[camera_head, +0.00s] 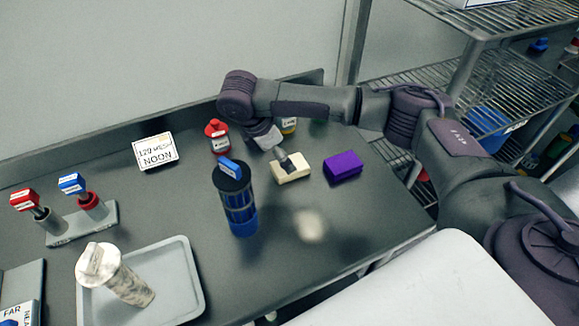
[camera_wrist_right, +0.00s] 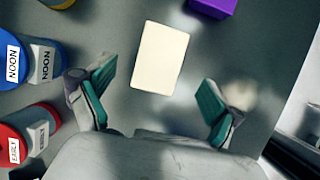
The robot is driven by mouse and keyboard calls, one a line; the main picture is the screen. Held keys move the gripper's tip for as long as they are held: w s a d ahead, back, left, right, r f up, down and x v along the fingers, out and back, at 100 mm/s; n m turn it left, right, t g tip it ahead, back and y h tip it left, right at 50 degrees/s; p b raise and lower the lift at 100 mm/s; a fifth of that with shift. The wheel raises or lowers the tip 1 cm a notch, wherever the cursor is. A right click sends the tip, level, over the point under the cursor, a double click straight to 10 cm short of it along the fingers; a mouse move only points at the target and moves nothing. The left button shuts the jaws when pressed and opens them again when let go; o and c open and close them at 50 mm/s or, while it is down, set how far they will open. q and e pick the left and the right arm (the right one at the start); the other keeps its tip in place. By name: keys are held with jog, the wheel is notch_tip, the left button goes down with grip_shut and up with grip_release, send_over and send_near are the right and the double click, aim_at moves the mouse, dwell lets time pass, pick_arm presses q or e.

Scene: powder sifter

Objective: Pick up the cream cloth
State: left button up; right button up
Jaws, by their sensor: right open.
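The cream cloth (camera_head: 292,174) is a flat, pale folded block on the grey counter, left of the purple block. In the right wrist view the cream cloth (camera_wrist_right: 160,57) lies flat ahead of the fingertips, in line with the gap between them. My right gripper (camera_wrist_right: 153,100) is open and empty, with teal pads on both sides of that gap. In the head view my right gripper (camera_head: 278,150) hangs over the cloth's far edge, and a finger hides part of it. I cannot tell its exact height. My left gripper is not in view.
The purple block (camera_head: 343,166) is right of the cloth. A blue sifter (camera_head: 238,202) stands close at left, and a pale powder patch (camera_head: 309,226) lies in front. A tray (camera_head: 182,282) is front left.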

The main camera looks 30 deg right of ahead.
jog(key=shift+d+f, duration=0.15)
jog(key=shift+f, duration=0.15)
jog(key=p+x, duration=0.1)
jog(key=x, duration=0.2)
jog(key=shift+f, duration=0.3)
jog(key=shift+d+f, duration=0.25)
jog(key=shift+f, duration=0.2)
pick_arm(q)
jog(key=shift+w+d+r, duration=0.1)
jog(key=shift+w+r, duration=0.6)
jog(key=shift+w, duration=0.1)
pick_arm(e)
jog(key=shift+c, duration=1.4)
jog(key=c, duration=0.9)
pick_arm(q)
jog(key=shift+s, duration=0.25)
pick_arm(e)
jog(key=shift+o, duration=0.2)
jog(key=shift+r, duration=0.15)
